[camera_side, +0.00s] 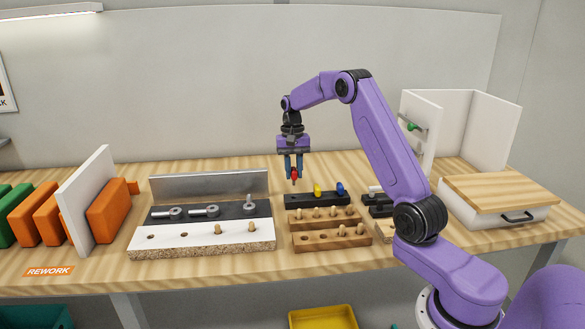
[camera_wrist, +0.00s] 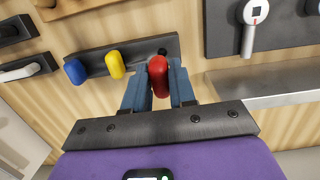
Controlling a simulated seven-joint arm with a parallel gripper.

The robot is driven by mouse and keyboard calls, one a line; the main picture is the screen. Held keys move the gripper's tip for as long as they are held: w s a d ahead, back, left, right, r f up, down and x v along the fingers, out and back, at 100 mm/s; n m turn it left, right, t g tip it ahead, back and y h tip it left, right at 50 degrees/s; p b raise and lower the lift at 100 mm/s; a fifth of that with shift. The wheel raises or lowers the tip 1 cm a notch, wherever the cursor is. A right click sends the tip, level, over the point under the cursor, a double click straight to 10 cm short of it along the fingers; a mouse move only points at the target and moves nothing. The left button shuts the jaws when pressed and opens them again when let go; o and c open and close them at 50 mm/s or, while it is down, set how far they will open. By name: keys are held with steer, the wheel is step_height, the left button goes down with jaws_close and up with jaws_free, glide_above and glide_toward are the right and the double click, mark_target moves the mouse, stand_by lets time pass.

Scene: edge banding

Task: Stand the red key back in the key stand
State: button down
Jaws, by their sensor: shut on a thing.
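The red key (camera_side: 294,174) is held in my gripper (camera_side: 293,170), whose two blue fingers are shut on it. In the wrist view the red key (camera_wrist: 158,76) shows between the fingertips (camera_wrist: 158,88). The key stand (camera_side: 302,200) is a dark bar on the table, below the gripper. A yellow key (camera_side: 318,190) and a blue key (camera_side: 340,188) stand in it at the middle and right. In the wrist view a dark hole (camera_wrist: 162,51) shows at the stand's free end, just beyond the red key. The key's lower end is hidden; it appears above the stand.
A wooden dowel block (camera_side: 330,240) lies in front of the stand. A box with a wooden lid (camera_side: 498,190) stands at right. Bare table lies behind the stand.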

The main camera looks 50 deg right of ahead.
mark_target(294, 180)
steer(key=shift+f, duration=1.85)
steer(key=shift+f, duration=1.3)
stand_by(1.4)
steer(key=c, duration=0.8)
jaws_free()
steer(key=shift+c, duration=0.2)
steer(key=shift+r, duration=0.1)
steer(key=shift+r, duration=2.4)
